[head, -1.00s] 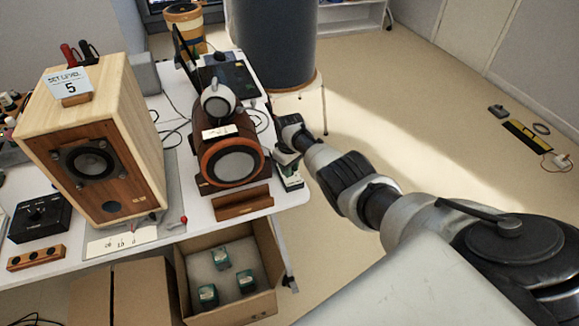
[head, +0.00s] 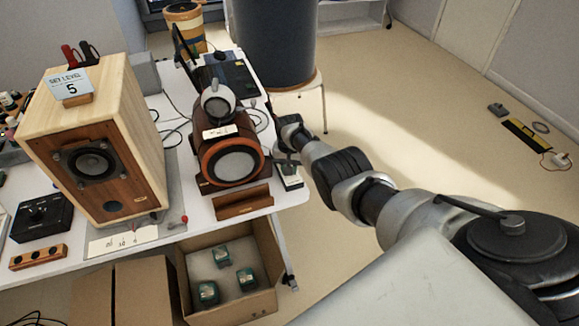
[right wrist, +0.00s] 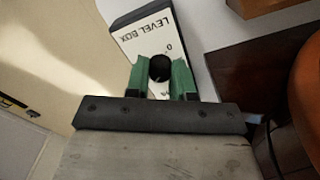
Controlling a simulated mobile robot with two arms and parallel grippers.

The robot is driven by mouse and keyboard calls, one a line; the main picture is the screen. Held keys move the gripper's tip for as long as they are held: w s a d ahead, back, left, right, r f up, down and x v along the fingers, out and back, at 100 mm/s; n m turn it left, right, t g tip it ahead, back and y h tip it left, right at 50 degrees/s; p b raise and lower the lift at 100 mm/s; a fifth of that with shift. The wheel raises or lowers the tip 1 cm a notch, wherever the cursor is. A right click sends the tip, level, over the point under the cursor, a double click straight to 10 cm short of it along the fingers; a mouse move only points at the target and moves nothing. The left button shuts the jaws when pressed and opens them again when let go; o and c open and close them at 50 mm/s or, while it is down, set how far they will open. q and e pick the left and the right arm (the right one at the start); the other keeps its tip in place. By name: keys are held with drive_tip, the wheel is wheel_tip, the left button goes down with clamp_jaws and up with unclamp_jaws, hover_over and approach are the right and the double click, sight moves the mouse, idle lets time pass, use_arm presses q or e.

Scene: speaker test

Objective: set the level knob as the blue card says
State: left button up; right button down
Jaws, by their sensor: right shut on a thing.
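The pale blue card (head: 70,83) on top of the light wooden speaker reads "SET LEVEL 5". The level box (head: 290,183) is a small white-topped box at the table's right edge. In the right wrist view its face (right wrist: 150,35) reads "LEVEL BOX" upside down, with a "0" mark near the knob. My right gripper (right wrist: 162,72) has its green fingers on either side of the round black level knob (right wrist: 159,66), shut on it. The fingers hide other marks, and I cannot make out a pointer. My left gripper is not in view.
A dark red round-fronted speaker (head: 232,165) stands just left of the level box, with a wooden block (head: 242,203) before it. The wooden speaker (head: 125,130) is farther left. An open carton (head: 205,268) holding green-sided items sits below the table edge.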

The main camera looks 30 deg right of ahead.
drive_tip(key=m, duration=0.4)
drive_tip(key=shift+m, duration=2.2)
drive_tip(key=c, duration=1)
unclamp_jaws()
drive_tip(key=shift+o, duration=0.2)
drive_tip(key=shift+r, duration=0.15)
drive_tip(key=shift+r+p, duration=0.35)
drive_tip(key=shift+p, duration=0.15)
wheel_tip(320, 180, up, 10)
drive_tip(key=p, duration=0.4)
